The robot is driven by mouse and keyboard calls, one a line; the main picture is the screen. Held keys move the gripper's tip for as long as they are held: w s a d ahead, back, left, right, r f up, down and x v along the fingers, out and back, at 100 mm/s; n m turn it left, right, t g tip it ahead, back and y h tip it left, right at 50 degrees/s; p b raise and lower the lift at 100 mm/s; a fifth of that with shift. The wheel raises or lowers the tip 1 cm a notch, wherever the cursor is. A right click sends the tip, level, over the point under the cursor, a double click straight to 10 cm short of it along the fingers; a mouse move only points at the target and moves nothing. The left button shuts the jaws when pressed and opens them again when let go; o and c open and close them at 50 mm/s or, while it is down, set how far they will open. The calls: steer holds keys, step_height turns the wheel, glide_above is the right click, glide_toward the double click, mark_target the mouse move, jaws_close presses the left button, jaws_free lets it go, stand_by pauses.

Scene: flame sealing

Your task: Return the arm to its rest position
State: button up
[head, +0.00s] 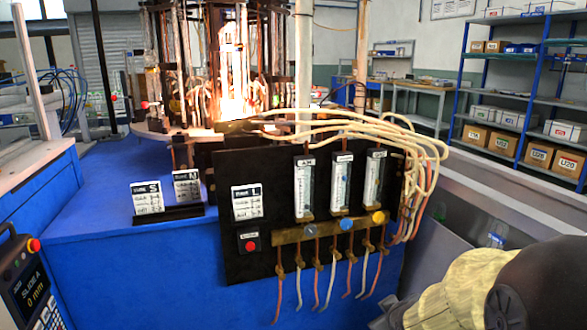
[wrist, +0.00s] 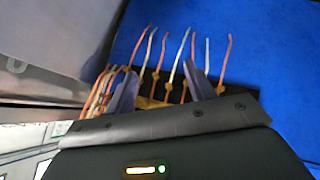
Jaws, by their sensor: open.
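My arm shows at the lower right of the head view, with a dark joint and a tan cover. My gripper is hidden there. In the wrist view my gripper (wrist: 160,88) has its two purple-grey fingers apart with nothing held between them. Beyond the fingers are the thin hoses (wrist: 165,50) and brass fittings of the gas panel, against a blue surface. In the head view the black gas panel (head: 270,165) carries several flow meters (head: 341,184) and blue and yellow knobs (head: 345,224). I cannot tell the exact distance from my fingers to the panel.
The flame machine (head: 235,70) glows behind the panel on the blue bench (head: 110,260). Black-and-white cards (head: 147,197) stand left of the panel. A red button (head: 251,246) is on the panel. A control pendant (head: 32,284) is at lower left. Shelves (head: 520,100) stand far right.

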steer(key=s+a+m+g+p, duration=0.5)
steer(key=s+m+g, duration=0.1)
steer(key=s, duration=0.7)
step_height(320, 180, up, 37)
steer(key=p, duration=3.6)
steer(key=shift+a+y, duration=0.15)
steer(key=shift+y, duration=0.25)
steer(key=shift+w, duration=0.1)
steer(key=shift+c, duration=0.2)
